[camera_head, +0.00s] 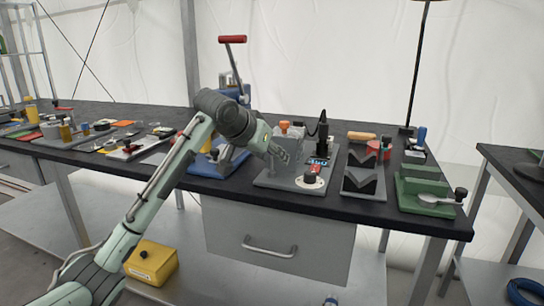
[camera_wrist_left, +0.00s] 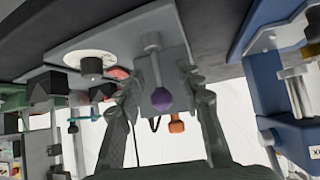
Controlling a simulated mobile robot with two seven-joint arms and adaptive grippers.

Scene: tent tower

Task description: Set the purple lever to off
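The purple lever (camera_wrist_left: 162,98) has a round purple knob on a grey metal rod, on a light grey plate in the left wrist view. The rod runs from its pivot at the plate out toward my gripper. My left gripper (camera_wrist_left: 163,88) is open, with one finger on each side of the knob and visible gaps between. In the head view my left gripper (camera_head: 283,146) is over the left part of the grey device board (camera_head: 262,180) and hides the lever there. The lever's on/off marking cannot be read. My right gripper is not in view.
The board also bears a white dial with a black knob (camera_head: 309,181), an orange knob (camera_head: 284,125) and a black upright tool (camera_head: 323,130). A blue vise-like device (camera_head: 228,165) stands close on the left; grey V-blocks (camera_head: 365,178) and a green fixture (camera_head: 425,196) are on the right.

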